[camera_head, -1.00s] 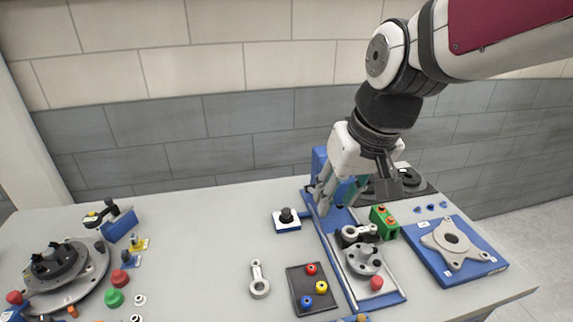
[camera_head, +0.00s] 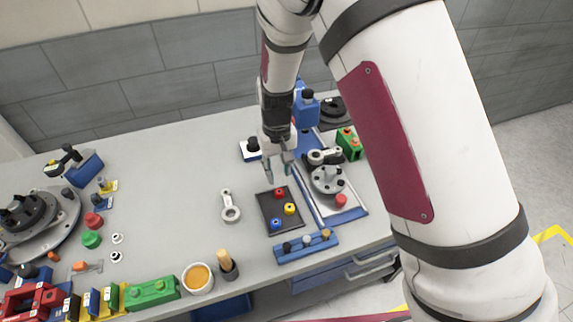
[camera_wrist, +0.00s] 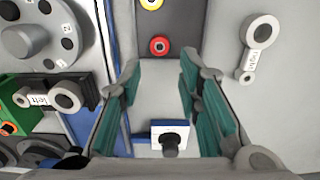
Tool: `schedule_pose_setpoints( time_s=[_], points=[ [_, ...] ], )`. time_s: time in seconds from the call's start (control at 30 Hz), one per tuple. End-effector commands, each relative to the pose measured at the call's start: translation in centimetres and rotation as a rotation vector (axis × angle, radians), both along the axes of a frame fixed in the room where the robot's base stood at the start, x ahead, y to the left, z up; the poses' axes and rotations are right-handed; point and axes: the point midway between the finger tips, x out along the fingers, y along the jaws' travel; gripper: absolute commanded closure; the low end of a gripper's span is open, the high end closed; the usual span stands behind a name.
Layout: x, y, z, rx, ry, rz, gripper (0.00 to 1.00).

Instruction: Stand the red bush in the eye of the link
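The red bush (camera_head: 280,193) stands in a dark tray (camera_head: 266,212) beside a yellow bush (camera_head: 289,209) and a blue bush (camera_head: 276,224). The wrist view shows the red bush (camera_wrist: 159,46) just beyond my fingertips. A grey link (camera_head: 229,203) lies flat on the table left of the tray, labelled "right" in the wrist view (camera_wrist: 260,32). My gripper (camera_head: 279,177) is open and empty, above and behind the red bush, fingers pointing down.
A grey round flanged part (camera_head: 327,180) and a red cap (camera_head: 341,200) sit right of the tray. A blue rack (camera_head: 306,247) stands in front. A black knob on a white-topped blue block (camera_head: 251,148) is behind. Bare table lies left of the link.

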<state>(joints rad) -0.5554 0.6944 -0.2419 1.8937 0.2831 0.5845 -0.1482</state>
Motion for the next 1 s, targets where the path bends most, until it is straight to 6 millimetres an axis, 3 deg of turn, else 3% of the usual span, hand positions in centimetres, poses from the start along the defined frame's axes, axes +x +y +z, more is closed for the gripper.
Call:
schedule_pose_setpoints(
  time_s=[0.17, 0.6, 1.0],
  points=[
    [0.1, 0.1, -1.1, -0.002, 0.003, 0.001, 0.68],
    [0.1, 0.0, -6.5, -0.002, 0.003, 0.002, 0.68],
    [0.0, 0.1, -8.2, -0.002, 0.002, 0.002, 0.68]
  ],
)
